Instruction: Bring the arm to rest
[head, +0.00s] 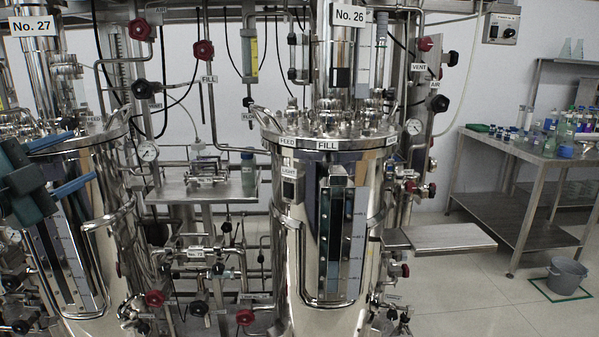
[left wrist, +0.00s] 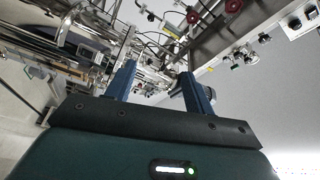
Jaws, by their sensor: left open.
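My left gripper (head: 82,155) is at the left edge of the head view, in front of the steel tank marked No. 27 (head: 110,180). Its two blue fingers point right and are spread apart, with nothing between them. In the left wrist view the same gripper (left wrist: 158,70) shows both fingers apart and empty, with pipes and valves beyond. Whether the fingers touch the tank cannot be told. My right gripper is in neither view.
A second tank, No. 26 (head: 300,220), stands in the middle. Pipes with red valve knobs (head: 203,50) and a small steel shelf (head: 180,192) fill the gap between. A steel side plate (head: 445,236) juts out right. A bottle-laden table (head: 530,150) and grey bucket (head: 567,275) stand farther right.

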